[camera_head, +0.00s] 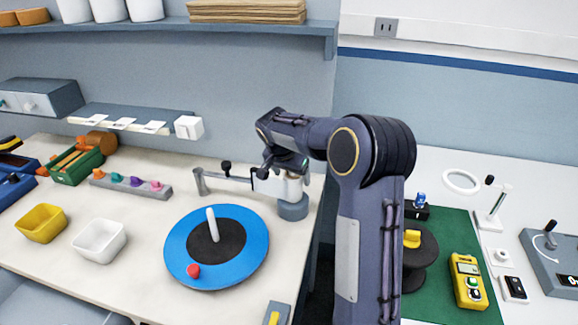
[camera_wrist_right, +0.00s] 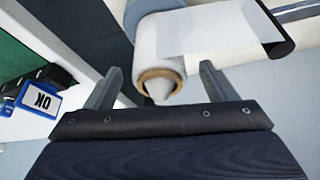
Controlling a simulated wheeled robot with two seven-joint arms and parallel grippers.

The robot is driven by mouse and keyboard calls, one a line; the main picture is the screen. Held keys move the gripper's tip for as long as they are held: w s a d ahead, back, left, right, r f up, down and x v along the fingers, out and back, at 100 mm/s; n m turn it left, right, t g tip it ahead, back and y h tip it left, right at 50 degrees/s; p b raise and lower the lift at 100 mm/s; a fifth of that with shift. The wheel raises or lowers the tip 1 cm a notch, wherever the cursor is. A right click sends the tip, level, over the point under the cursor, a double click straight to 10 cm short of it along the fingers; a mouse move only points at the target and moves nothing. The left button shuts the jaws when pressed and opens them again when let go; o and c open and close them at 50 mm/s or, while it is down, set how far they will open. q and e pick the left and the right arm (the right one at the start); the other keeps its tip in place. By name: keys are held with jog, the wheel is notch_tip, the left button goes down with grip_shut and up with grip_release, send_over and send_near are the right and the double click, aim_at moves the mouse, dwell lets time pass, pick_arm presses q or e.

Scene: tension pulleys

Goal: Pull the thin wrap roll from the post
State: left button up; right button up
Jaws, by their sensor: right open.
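The thin wrap roll (camera_wrist_right: 160,38) is white with a brown cardboard core, and the pale cone tip of the post (camera_wrist_right: 160,88) shows inside the core. In the head view the roll (camera_head: 294,187) stands upright on a blue-grey base (camera_head: 293,207), partly hidden by my right gripper (camera_head: 288,164). In the right wrist view my right gripper (camera_wrist_right: 160,70) is open, with one finger on each side of the roll's end. Gaps show between fingers and roll in that view. My left gripper is not in view.
A black-handled arm (camera_head: 230,176) with a grey post stands just left of the roll. A blue turntable (camera_head: 178,243) with a white peg is in front. A white block (camera_head: 188,127) hangs at the shelf end. A green mat (camera_head: 458,235) lies right.

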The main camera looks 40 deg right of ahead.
jog(key=shift+x, duration=1.7)
jog(key=c, duration=1.1)
jog(key=shift+r+p, duration=1.1)
jog(key=shift+r, duration=0.7)
jog(key=shift+r+p, duration=0.9)
jog(key=shift+r, duration=0.85)
